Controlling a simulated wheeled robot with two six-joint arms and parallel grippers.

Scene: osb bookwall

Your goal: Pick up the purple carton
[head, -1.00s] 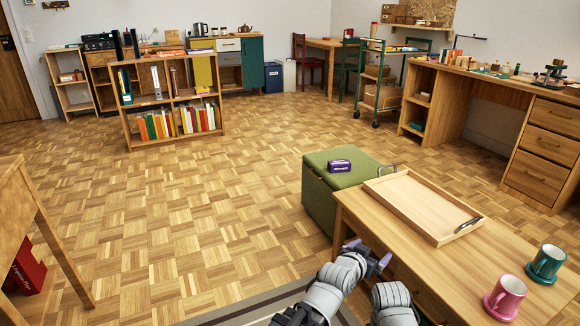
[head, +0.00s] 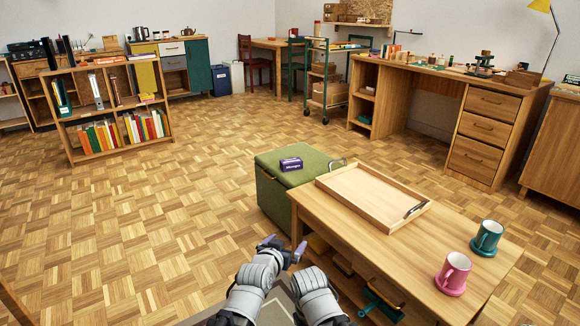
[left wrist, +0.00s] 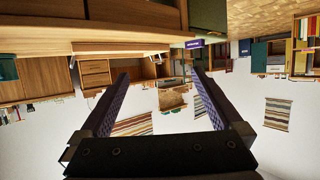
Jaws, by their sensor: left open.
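The purple carton (head: 291,164) lies on top of the green box-shaped seat (head: 268,172), beyond the low wooden table. It also shows small in the left wrist view (left wrist: 194,44), near the top. My left gripper (head: 284,249) is in front of the green seat, left of the table's near end, well short of the carton. It is open and empty, its two fingers (left wrist: 160,95) apart in the left wrist view. My right arm shows beside it at the bottom of the head view, but its gripper cannot be made out.
The low wooden table (head: 400,242) holds a wooden tray (head: 372,202), a pink mug (head: 453,272) and a teal mug (head: 486,238). Its lower shelf carries several items. Floor left of the seat is clear.

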